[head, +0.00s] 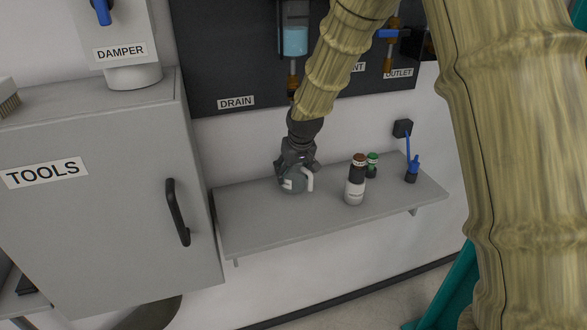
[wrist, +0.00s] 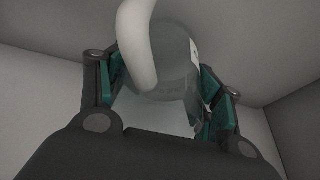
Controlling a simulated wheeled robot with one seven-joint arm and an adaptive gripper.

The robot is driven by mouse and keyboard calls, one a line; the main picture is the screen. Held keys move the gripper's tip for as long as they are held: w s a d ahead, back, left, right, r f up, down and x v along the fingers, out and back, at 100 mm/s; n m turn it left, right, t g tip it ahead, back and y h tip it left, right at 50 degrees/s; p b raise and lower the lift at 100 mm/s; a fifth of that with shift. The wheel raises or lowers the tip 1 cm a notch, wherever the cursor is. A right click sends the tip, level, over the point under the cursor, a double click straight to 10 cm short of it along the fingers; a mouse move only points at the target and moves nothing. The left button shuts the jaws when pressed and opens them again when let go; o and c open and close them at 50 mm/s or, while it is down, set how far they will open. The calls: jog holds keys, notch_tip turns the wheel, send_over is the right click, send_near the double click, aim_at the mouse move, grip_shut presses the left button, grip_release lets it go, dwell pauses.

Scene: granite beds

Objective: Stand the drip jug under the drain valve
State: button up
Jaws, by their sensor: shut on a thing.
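The drip jug (head: 296,184) is a small grey see-through vessel with a white handle. It is at the left part of the grey wall shelf (head: 262,228); I cannot tell if its base touches the shelf. My gripper (head: 297,168) is shut on the jug from above. In the wrist view the jug (wrist: 175,65) fills the space between the teal finger pads of my gripper (wrist: 162,85), with its handle towards the camera. The drain valve (head: 293,80) shows as a brass fitting under a sight glass (head: 295,40) of blue liquid, above the jug. My arm hides its lower end.
A brown-capped bottle (head: 355,184), a green-capped bottle (head: 371,166) and a blue-topped item (head: 412,172) stand to the jug's right. The tools cabinet (head: 105,215) closes off the left. The shelf's front left is clear. The outlet valve (head: 389,50) hangs above right.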

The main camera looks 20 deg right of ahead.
jog(key=shift+f, duration=0.1)
jog(key=o, duration=1.2)
jog(key=shift+c, duration=0.2)
jog(key=b+v, duration=0.2)
jog(key=v, duration=1)
jog(key=shift+b, duration=0.4)
